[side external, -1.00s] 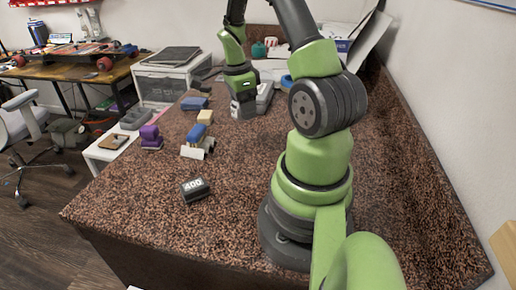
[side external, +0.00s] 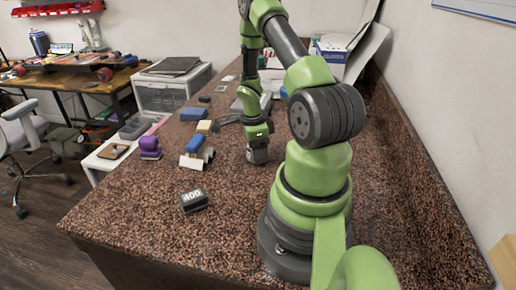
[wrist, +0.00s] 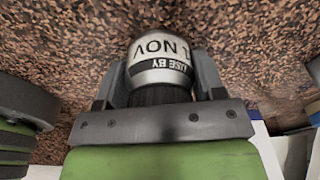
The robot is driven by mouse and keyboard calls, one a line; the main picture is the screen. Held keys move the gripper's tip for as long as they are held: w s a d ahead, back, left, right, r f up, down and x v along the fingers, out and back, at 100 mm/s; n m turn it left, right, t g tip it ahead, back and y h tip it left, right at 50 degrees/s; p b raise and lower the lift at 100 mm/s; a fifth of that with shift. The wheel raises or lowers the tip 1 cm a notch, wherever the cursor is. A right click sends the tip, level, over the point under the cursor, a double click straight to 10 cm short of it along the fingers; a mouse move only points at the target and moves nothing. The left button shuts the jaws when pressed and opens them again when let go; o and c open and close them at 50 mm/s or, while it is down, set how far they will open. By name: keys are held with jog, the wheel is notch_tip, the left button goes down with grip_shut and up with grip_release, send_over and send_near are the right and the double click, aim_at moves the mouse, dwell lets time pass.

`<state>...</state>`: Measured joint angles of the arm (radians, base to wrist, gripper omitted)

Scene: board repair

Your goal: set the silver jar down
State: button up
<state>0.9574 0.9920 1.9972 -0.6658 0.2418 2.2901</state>
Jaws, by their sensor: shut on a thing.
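The silver jar (wrist: 160,62) shows in the wrist view, with a dark band and printed lettering on its side. My gripper (wrist: 160,75) is shut on it, with one grey finger on each side. Speckled countertop fills the view beyond the jar; I cannot tell whether the jar touches it. The jar cannot be made out there.
A purple block (side external: 149,147), a blue-topped block on a white stand (side external: 195,148), a yellow block (side external: 204,127) and a blue block (side external: 193,114) stand left of my wrist. A dark block marked 400 (side external: 194,200) is nearer the front. The counter around it is clear.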

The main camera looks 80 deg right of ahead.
jog(key=o, duration=1)
jog(key=shift+f, duration=0.1)
